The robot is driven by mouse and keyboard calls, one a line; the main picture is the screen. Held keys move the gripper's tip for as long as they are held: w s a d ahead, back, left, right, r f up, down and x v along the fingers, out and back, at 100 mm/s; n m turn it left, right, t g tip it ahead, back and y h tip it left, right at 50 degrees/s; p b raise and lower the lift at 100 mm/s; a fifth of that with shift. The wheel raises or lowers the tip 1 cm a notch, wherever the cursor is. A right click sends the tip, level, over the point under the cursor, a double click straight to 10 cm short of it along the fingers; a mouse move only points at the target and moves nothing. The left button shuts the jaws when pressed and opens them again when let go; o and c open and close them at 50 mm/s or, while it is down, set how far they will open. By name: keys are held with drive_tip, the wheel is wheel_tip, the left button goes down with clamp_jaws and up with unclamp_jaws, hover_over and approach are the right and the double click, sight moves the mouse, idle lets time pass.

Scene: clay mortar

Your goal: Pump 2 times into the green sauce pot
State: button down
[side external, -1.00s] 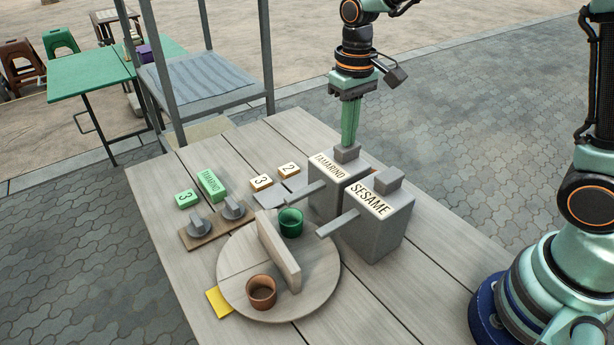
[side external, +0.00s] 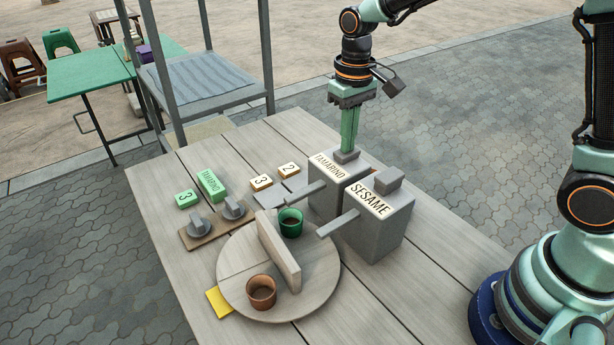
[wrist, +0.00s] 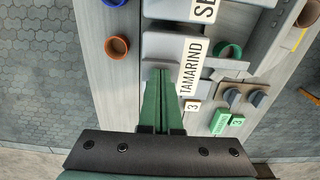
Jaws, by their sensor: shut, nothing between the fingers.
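The grey TAMARIND dispenser (side external: 328,190) stands at the back of the table, its spout pointing toward the green sauce pot (side external: 290,222). The pot sits on the round board beside the upright divider, with brown sauce inside; it also shows in the wrist view (wrist: 229,51). My gripper (side external: 347,150) is shut and empty, pointing down, its tips on the TAMARIND pump head (side external: 345,157), which sits low against the dispenser top. In the wrist view the fingers (wrist: 160,75) reach the dispenser. The SESAME dispenser (side external: 375,228) stands beside it with its head raised.
A terracotta pot (side external: 261,291) is on the board's near side (side external: 318,300). Another orange pot (wrist: 116,47) stands behind the dispensers. Number blocks (side external: 262,182), a green TAMARIND block (side external: 211,185) and a knob panel (side external: 215,225) lie to the left. A yellow card (side external: 219,302) lies by the board.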

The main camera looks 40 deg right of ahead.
idle(0.3)
drive_tip(key=shift+r, duration=1.5)
drive_tip(key=shift+f, duration=0.45)
drive_tip(key=shift+f, duration=0.25)
drive_tip(key=shift+f, duration=0.8)
idle(0.5)
drive_tip(key=shift+r, duration=1.5)
